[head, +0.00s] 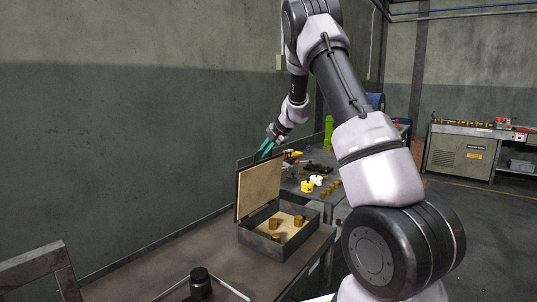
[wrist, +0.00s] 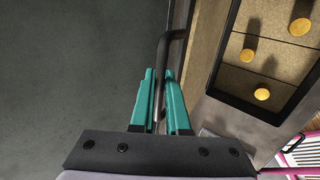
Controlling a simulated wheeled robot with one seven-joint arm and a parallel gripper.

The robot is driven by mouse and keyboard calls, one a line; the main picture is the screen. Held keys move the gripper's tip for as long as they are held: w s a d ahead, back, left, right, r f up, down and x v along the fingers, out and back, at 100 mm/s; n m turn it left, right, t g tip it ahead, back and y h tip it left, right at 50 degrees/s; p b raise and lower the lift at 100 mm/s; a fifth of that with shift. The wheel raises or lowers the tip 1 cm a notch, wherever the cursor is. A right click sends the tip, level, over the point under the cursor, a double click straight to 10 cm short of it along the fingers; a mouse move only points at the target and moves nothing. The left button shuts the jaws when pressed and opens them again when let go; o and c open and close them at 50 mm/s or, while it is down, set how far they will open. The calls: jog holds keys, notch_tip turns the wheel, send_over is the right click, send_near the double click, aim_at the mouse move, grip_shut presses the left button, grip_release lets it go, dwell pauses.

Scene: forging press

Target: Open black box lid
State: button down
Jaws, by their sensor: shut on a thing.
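The black box (head: 262,249) stands on the grey bench. Its lid (head: 258,188) is up, close to vertical, with the tan inner face showing. Inside the box are 3 brass-coloured cylinders (head: 298,220) on a tan lining. The wrist view shows the box's dark rim (wrist: 240,104) and these cylinders (wrist: 263,94) at the right. My gripper (head: 267,149) is at the lid's top edge. In the wrist view, my gripper's teal fingers (wrist: 158,78) are shut on the dark lid handle (wrist: 163,47). The fingers hide part of the handle.
A plain wall (head: 120,150) runs close behind the lid and bench. A black jar (head: 200,281) stands at the bench's near end. Behind the box, another bench carries a yellow item (head: 307,186) and other small parts. Open floor (head: 480,230) lies to the right.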

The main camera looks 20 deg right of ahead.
jog(key=shift+a, duration=0.1)
dwell(0.3)
jog(key=c, duration=0.9)
grip_release()
jog(key=shift+w, duration=0.1)
jog(key=v, duration=1)
jog(key=shift+r, duration=0.3)
